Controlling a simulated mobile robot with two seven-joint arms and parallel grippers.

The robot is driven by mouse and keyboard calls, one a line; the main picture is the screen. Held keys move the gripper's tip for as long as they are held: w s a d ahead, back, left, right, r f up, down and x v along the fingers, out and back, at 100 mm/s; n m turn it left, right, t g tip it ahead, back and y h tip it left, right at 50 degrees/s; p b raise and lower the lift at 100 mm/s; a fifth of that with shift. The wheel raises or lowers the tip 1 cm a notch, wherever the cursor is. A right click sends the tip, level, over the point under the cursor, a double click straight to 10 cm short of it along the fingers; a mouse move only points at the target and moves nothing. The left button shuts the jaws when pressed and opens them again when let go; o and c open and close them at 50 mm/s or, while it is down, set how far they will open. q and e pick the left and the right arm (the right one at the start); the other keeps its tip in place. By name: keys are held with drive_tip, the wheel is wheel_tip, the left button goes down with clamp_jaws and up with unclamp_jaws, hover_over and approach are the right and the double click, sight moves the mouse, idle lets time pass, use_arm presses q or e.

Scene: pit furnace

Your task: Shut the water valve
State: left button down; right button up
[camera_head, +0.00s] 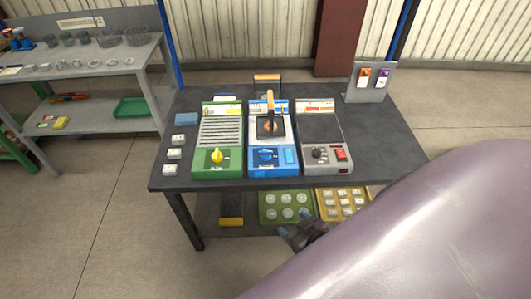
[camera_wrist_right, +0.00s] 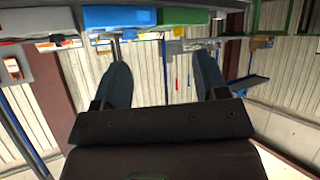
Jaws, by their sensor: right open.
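No part is clearly marked as a water valve at this size. A blue unit (camera_head: 267,168) on the dark table has a round blue knob (camera_head: 264,157) on its front, and its undersized labels cannot be read. My right gripper (camera_head: 297,228) is open and empty in front of and below the table's front edge, apart from the knob. In the right wrist view its two blue-grey fingers stand apart (camera_wrist_right: 162,70), with the blue unit (camera_wrist_right: 120,17) beyond them. My left gripper is not in view.
A green unit (camera_head: 217,165) with a yellow knob and a grey unit (camera_head: 325,158) with a red button flank the blue one. A card holder (camera_head: 369,83) stands at the table's back right. Trays (camera_head: 286,206) sit on the shelf below. My purple arm covers the lower right.

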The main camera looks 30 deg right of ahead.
drive_tip(key=w+a+r+n+t+y+b, duration=0.15)
drive_tip(key=w+r+n+t+b, duration=0.35)
drive_tip(key=w, duration=0.7)
drive_tip(key=w+a+r+n+y, duration=0.1)
drive_tip(key=w+r+n+y, duration=0.15)
drive_tip(key=w+r, duration=0.65)
drive_tip(key=w+a+r+n+t+y+b, duration=0.1)
drive_tip(key=w+a+r+n+y+b, duration=0.1)
drive_tip(key=w+r+n+y, duration=0.5)
drive_tip(key=n+g+h+b, duration=0.3)
drive_tip(key=n+g+h, duration=0.8)
drive_tip(key=n+g, duration=0.65)
hover_over(266, 152)
wheel_tip(266, 152, down, 14)
drive_tip(key=f, duration=0.1)
wheel_tip(266, 152, down, 10)
drive_tip(key=shift+r+b, duration=0.2)
drive_tip(key=shift+b, duration=0.85)
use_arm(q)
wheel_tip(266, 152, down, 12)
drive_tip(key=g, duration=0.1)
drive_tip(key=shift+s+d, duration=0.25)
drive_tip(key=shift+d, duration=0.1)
use_arm(e)
drive_tip(key=shift+f, duration=0.35)
